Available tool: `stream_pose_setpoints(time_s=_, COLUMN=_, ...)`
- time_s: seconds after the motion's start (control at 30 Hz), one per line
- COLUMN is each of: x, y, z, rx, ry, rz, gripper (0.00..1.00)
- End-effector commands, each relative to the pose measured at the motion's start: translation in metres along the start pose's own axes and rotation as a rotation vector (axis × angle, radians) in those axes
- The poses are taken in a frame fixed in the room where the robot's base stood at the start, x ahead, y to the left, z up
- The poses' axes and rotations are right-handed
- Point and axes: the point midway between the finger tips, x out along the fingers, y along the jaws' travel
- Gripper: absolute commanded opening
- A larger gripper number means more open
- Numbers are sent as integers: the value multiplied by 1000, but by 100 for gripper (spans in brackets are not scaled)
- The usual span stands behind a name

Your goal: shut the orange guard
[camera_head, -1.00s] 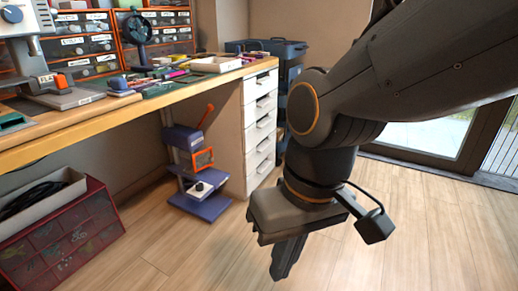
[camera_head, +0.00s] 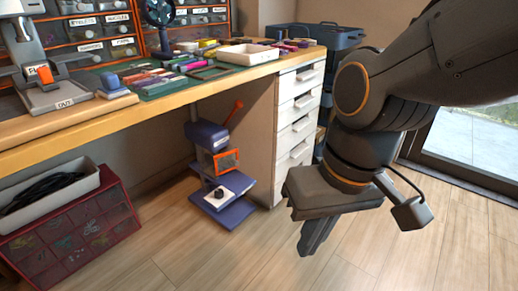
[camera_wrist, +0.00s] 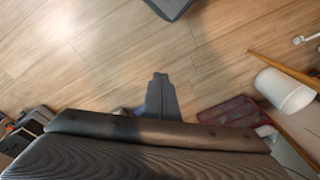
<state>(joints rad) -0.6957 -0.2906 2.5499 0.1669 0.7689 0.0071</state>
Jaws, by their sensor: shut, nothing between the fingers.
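The orange guard (camera_head: 227,160) is a small orange frame around a see-through pane. It is on a blue bench machine (camera_head: 207,136) that stands on the floor under the workbench, and it sits right of the machine's grey column, above the blue base (camera_head: 223,205). I cannot tell its exact angle. My gripper (camera_head: 305,248) is shut and empty, pointing down over the floor to the right of the machine and apart from it. The shut fingers also show in the wrist view (camera_wrist: 160,78). The guard is not clearly visible in the wrist view.
An orange-tipped lever (camera_head: 235,110) rises from the machine. A white block with a black knob (camera_head: 220,196) sits on its base. The white drawer unit (camera_head: 297,130) stands close on the right. A red organizer (camera_head: 75,235) is at left. The floor between is clear.

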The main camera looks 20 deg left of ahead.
Motion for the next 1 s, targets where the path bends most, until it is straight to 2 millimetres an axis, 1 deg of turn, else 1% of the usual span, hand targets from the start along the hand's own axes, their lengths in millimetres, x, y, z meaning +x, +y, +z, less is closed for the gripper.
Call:
stream_pose_setpoints(time_s=0.07, x=6, y=4, z=-19, rx=1, ry=29, rz=11, gripper=0)
stream_pose_setpoints(time_s=0.17, x=18, y=11, z=-61, rx=-3, ry=101, rz=32, gripper=0)
stream_pose_setpoints(time_s=0.2, x=24, y=14, z=-81, rx=-8, ry=137, rz=42, gripper=0)
stream_pose_setpoints(time_s=0.27, x=34, y=20, z=-113, rx=-15, ry=196, rz=56, gripper=0)
stream_pose_setpoints(time_s=0.3, x=42, y=23, z=-135, rx=-23, ry=236, rz=65, gripper=0)
stream_pose_setpoints(time_s=0.37, x=53, y=28, z=-166, rx=-33, ry=296, rz=76, gripper=0)
stream_pose_setpoints(time_s=0.4, x=60, y=32, z=-186, rx=-42, ry=336, rz=84, gripper=0)
stream_pose_setpoints(time_s=0.47, x=72, y=36, z=-215, rx=-56, ry=396, rz=92, gripper=0)
stream_pose_setpoints(time_s=0.5, x=80, y=38, z=-234, rx=-67, ry=435, rz=97, gripper=0)
stream_pose_setpoints(time_s=0.57, x=93, y=43, z=-261, rx=-81, ry=494, rz=102, gripper=0)
stream_pose_setpoints(time_s=0.6, x=101, y=46, z=-278, rx=-92, ry=535, rz=105, gripper=0)
stream_pose_setpoints(time_s=0.7, x=124, y=52, z=-317, rx=-119, ry=633, rz=108, gripper=0)
stream_pose_setpoints(time_s=0.8, x=148, y=56, z=-350, rx=-147, ry=731, rz=104, gripper=0)
stream_pose_setpoints(time_s=0.9, x=172, y=61, z=-378, rx=-173, ry=828, rz=95, gripper=0)
stream_pose_setpoints(time_s=1.0, x=197, y=63, z=-399, rx=-200, ry=926, rz=79, gripper=0)
